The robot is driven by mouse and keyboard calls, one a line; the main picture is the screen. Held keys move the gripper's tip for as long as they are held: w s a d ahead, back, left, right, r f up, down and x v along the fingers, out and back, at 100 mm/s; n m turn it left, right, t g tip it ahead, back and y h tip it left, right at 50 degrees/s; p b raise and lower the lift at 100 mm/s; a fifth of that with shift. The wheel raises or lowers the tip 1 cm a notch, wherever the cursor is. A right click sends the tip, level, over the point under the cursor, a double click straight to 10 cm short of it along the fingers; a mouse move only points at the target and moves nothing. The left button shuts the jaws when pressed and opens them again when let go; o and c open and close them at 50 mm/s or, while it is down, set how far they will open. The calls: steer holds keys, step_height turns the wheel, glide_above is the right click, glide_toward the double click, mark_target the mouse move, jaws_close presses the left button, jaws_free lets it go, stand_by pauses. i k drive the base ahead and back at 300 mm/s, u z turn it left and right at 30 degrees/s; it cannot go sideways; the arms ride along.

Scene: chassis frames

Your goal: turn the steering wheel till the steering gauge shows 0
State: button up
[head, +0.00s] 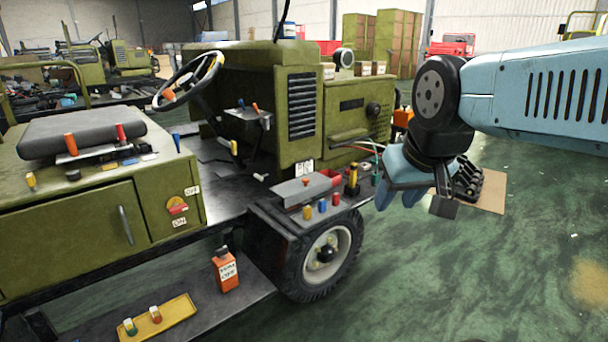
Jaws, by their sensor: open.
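The steering wheel (158,98) stands tilted above the green vehicle's deck, left of the hood. Its rim is dark and pale, with a yellow section at the upper right and an orange knob at the lower left. A small round pale-faced dial (343,57) stands on top of the hood; I cannot tell whether it is the steering gauge, and its reading is too small to make out. My gripper (398,195) hangs open and empty at the right, beyond the front wheel. It is well apart from the steering wheel, with the hood between them.
The green hood (250,95) and a console with levers (248,116) stand right of the steering wheel. The seat (80,135) is at the left. An orange bottle (226,270) and a yellow tray (158,316) are on the lower step. Green floor at the right is mostly clear.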

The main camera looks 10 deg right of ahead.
mark_target(190, 84)
steer(key=u, duration=0.25)
steer(key=i, duration=0.7)
steer(key=z, duration=2.3)
steer(key=k, duration=1)
steer(key=u, duration=0.9)
